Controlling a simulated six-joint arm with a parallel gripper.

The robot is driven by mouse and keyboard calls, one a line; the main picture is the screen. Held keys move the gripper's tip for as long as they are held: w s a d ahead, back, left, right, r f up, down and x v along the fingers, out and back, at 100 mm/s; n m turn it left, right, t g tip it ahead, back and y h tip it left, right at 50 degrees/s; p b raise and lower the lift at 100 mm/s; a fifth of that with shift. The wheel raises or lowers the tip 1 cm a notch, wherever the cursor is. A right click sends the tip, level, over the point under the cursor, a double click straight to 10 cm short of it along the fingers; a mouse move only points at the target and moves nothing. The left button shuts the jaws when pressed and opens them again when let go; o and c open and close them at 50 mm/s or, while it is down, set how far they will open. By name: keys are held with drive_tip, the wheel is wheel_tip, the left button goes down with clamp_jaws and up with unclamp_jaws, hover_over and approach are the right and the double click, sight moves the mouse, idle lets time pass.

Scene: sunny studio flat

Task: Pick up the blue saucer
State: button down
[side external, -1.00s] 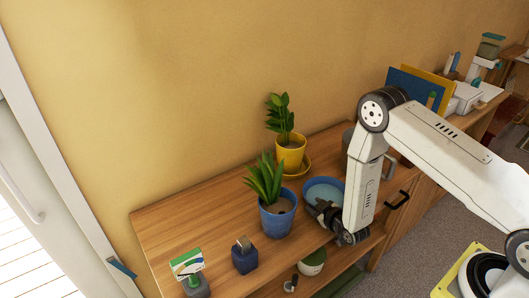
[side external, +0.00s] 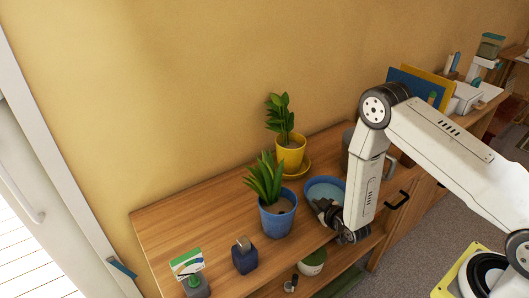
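The blue saucer (side external: 323,183) lies on the wooden shelf top, right of the blue pot and near the front edge. It is a shallow round dish, and its near right part is hidden behind my arm and gripper. My gripper (side external: 322,206) is at the saucer's near side, with its dark fingers pointing left toward the rim. The fingers look parted, but I cannot tell whether they touch the rim or have it between them.
A blue pot with a plant (side external: 277,215) stands just left of the saucer. A yellow pot with a plant (side external: 290,153) on a yellow saucer stands behind. A dark blue bottle (side external: 244,256) and a card holder (side external: 193,276) are at the front left. The shelf's left part (side external: 185,220) is clear.

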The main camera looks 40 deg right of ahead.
drive_tip(key=shift+r, duration=4.6)
drive_tip(key=shift+w, duration=0.1)
drive_tip(key=w+d+r+m+h, duration=0.1)
drive_tip(key=w+d+r, duration=0.5)
drive_tip(key=shift+w, duration=0.15)
drive_tip(key=shift+d, duration=0.15)
drive_tip(key=shift+d+f+m+y, duration=0.3)
drive_tip(key=shift+f+m, duration=0.1)
drive_tip(key=shift+m, duration=0.2)
